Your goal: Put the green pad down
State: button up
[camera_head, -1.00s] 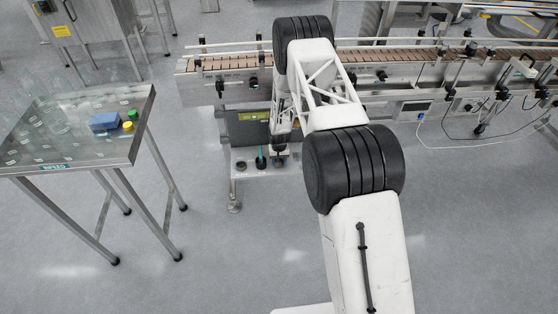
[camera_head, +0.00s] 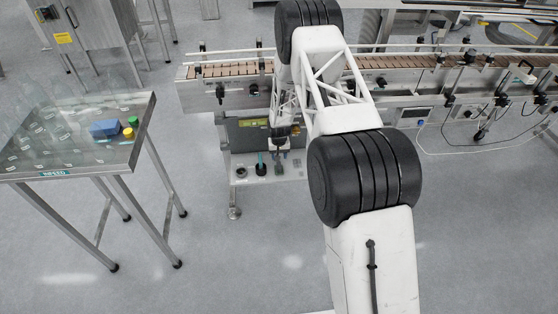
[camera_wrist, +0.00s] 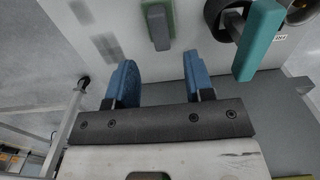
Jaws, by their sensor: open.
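The green pad (camera_wrist: 171,24), with a grey grip block (camera_wrist: 157,30) on it, lies on the pale shelf (camera_wrist: 100,22) at the top of the wrist view. My gripper (camera_wrist: 158,76) is open, its two blue fingers apart and empty. The pad shows beyond the fingertips, roughly in line with the gap between them and clear of both. In the head view, my gripper (camera_head: 280,136) is over the right part of the shelf below the conveyor. The grey grip block (camera_head: 279,167) shows small below it; the pad's green is hard to make out there.
A teal-handled tool (camera_wrist: 260,40) stands beside a dark round holder (camera_wrist: 222,14), right of the pad. The conveyor (camera_head: 225,70) runs behind the shelf. A steel table (camera_head: 70,171) at left bears glassware, a blue block (camera_head: 104,129) and yellow and green pieces.

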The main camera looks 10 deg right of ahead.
jog(key=shift+r, duration=2)
jog(key=shift+r, duration=0.1)
notch_tip(320, 180, up, 25)
send_over(279, 165)
jog(key=s+d, duration=0.3)
jog(key=s, duration=0.4)
jog(key=s+d+r+t, duration=0.1)
jog(key=s+r, duration=0.4)
jog(key=r, duration=0.3)
jog(key=s+d+r, duration=0.1)
jog(key=s+r, duration=0.5)
jog(key=r, duration=0.3)
jog(key=s+d+r+t, duration=0.1)
jog(key=s+r, duration=0.5)
jog(key=s, duration=0.3)
jog(key=s+d+r, duration=0.1)
jog(key=s+r, duration=0.6)
jog(key=s, duration=0.2)
jog(key=s+r, duration=0.2)
jog(key=s, duration=2)
jog(key=shift+s+d+r+t, duration=0.3)
jog(key=shift+s+d, duration=0.1)
jog(key=shift+d, duration=0.05)
